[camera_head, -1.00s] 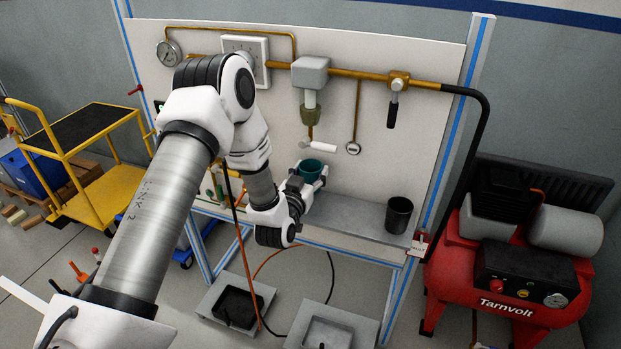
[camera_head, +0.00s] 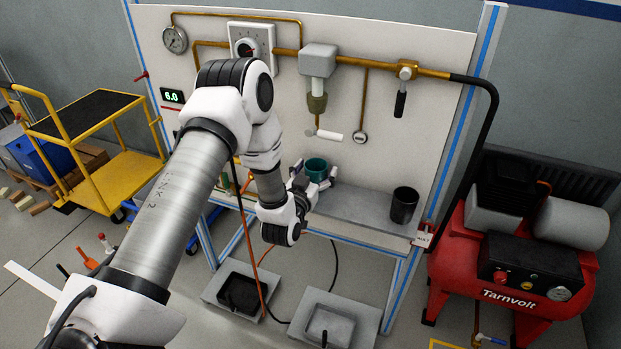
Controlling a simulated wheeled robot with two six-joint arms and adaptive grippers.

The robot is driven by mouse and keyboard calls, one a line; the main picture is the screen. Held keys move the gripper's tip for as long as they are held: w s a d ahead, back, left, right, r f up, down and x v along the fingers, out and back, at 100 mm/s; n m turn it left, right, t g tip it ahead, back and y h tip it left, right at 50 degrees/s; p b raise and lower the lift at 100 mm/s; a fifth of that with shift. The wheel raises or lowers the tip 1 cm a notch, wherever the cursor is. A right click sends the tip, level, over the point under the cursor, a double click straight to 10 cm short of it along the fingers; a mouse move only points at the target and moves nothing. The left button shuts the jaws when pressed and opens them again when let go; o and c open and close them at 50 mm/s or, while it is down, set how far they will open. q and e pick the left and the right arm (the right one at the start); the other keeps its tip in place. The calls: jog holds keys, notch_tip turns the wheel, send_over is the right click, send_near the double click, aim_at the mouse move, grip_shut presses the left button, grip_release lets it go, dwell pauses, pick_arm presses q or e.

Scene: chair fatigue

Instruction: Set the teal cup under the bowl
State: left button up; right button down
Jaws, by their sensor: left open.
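The teal cup (camera_head: 316,168) stands upright at the back of the grey shelf, in front of the white panel. An olive bowl (camera_head: 317,103) hangs under a grey block on the panel's pipe, above the cup in the picture. A short drain with a white lever lies between them. My left gripper (camera_head: 316,180) is open, with its fingers at either side of the cup. The gripper partly hides the cup's lower part, so I cannot tell whether a finger touches it. My right gripper is not in view.
A black cup (camera_head: 404,205) stands farther right on the shelf (camera_head: 360,208), with bare shelf between the cups. A white lever (camera_head: 330,135) sticks out above the teal cup. A red compressor (camera_head: 520,265) stands right, a yellow cart (camera_head: 100,165) left.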

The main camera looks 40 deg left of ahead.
pick_arm(q)
jog(key=b+v, duration=0.2)
jog(key=v, duration=1)
jog(key=s+d+f+m+g+h, duration=0.1)
jog(key=s+d+f+g+h, duration=0.2)
jog(key=f, duration=0.5)
jog(key=s+d+f+m+g+h, duration=0.1)
jog(key=s+d+f+g, duration=0.35)
jog(key=f, duration=0.35)
jog(key=s+d+f+g, duration=0.1)
jog(key=s+f+g, duration=0.3)
jog(key=s, duration=0.5)
jog(key=s+d+f+g, duration=0.2)
jog(key=s+f+g, duration=0.2)
jog(key=s, duration=0.5)
jog(key=shift+d+f+g+h+p, duration=0.25)
jog(key=shift+d+g+h+p, duration=0.05)
jog(key=shift+g, duration=0.75)
jog(key=shift+s, duration=0.1)
